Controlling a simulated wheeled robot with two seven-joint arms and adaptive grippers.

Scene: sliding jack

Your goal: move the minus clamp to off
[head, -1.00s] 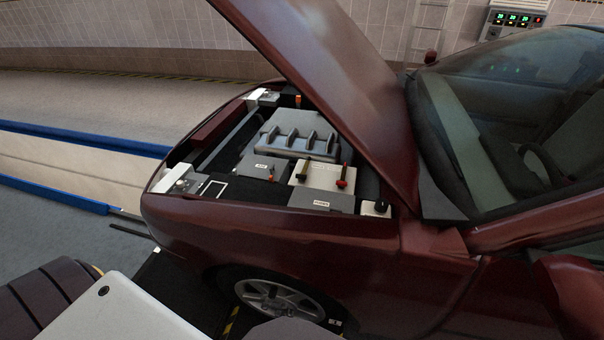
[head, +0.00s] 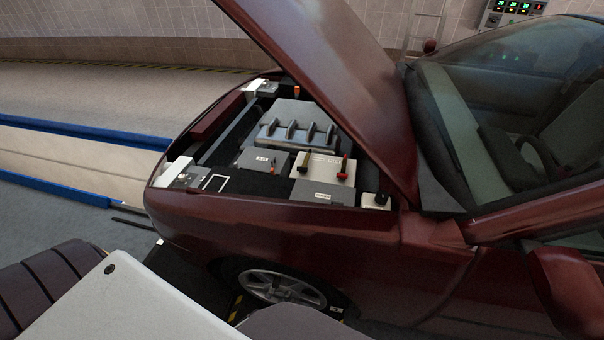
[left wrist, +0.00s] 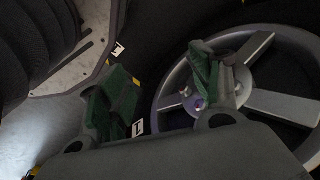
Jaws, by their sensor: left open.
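A pale battery (head: 328,180) sits in the open engine bay of the dark red car. A dark clamp (head: 305,161), which I take to be the minus clamp, stands upright on its left side. A red clamp (head: 343,167) stands on its right side. The markings are too small to read. In the left wrist view my left gripper (left wrist: 165,88) is open and empty, its green-padded fingers apart in front of the car's wheel. The head view shows neither gripper. The clamps are not in the left wrist view.
The car's raised hood (head: 335,75) overhangs the engine bay from behind. The fender (head: 300,235) and front wheel (head: 282,287) lie between me and the battery. A grey engine cover (head: 297,130) and small labelled boxes surround the battery. A blue-edged lift track (head: 75,175) is at left.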

